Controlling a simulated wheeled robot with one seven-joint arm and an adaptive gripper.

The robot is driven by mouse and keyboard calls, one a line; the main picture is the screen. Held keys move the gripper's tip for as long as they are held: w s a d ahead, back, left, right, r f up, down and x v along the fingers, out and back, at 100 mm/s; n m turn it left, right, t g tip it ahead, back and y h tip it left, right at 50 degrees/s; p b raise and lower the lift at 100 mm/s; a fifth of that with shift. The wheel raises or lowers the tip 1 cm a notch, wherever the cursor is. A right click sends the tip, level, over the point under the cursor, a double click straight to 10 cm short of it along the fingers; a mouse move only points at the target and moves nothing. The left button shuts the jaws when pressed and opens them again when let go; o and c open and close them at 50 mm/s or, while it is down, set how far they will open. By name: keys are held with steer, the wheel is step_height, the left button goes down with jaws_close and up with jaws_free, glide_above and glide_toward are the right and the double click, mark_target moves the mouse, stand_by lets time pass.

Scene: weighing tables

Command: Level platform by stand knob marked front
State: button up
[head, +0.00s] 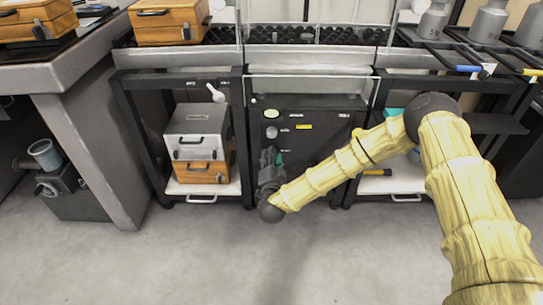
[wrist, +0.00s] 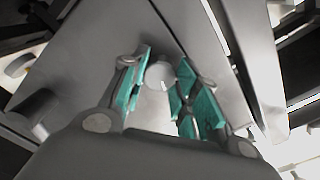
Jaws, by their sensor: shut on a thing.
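My gripper (head: 271,158) is low in front of the dark stand panel (head: 320,140), at the middle of the head view. In the wrist view its teal-padded fingers (wrist: 160,92) are closed around a small pale round knob (wrist: 160,75). The knob's face shows between the pads, with a grey surface behind it. I cannot read any marking on this knob, and the gripper hides it in the head view. The platform and its level cannot be made out.
A silver case (head: 197,128) sits on a wooden box (head: 203,172) on the shelf left of the panel. A right shelf (head: 402,180) holds a yellow-and-black tool. Steel weights (head: 487,22) stand at upper right. The grey floor (head: 200,260) in front is clear.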

steer(key=m+p, duration=0.1)
steer(key=m, duration=0.3)
steer(key=shift+d+m+p, duration=0.1)
steer(key=shift+m+p, duration=0.2)
steer(key=shift+m, duration=0.1)
steer(key=shift+w, duration=0.1)
steer(key=o, duration=1)
steer(key=s, duration=1.2)
